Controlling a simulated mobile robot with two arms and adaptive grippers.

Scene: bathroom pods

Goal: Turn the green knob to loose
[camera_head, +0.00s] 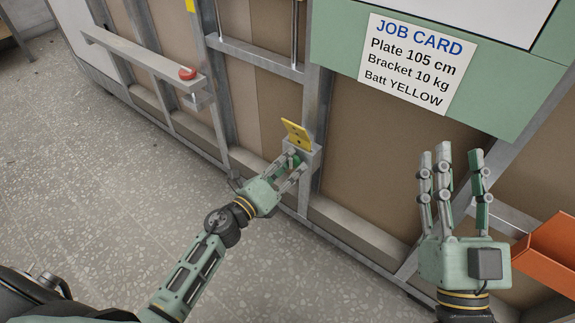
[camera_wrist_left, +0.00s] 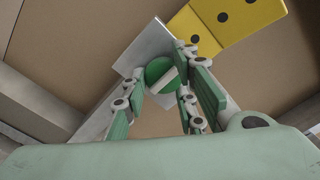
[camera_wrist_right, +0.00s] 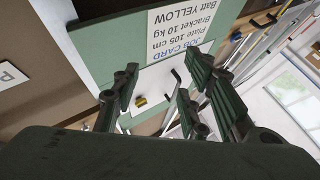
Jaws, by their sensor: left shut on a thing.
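The green knob (camera_wrist_left: 157,69) is round with a pale raised bar, mounted on a grey metal plate (camera_wrist_left: 148,45). In the head view the knob (camera_head: 296,160) is a small green patch, mostly hidden by my fingers. My left gripper (camera_head: 290,165) is at the knob, its fingers on either side of it and shut on it. In the left wrist view the fingertips (camera_wrist_left: 165,66) flank the knob's bar. Which way the knob is set cannot be read. My right gripper (camera_head: 454,165) is open and empty, fingers pointing up, away from the knob.
A yellow plate with black dots (camera_head: 297,133) sits just above the knob. A red button (camera_head: 187,73) is on a grey rail to the left. A job card (camera_head: 416,62) hangs on the green panel. An orange bin (camera_head: 547,251) stands at right. The speckled floor (camera_head: 110,170) is clear.

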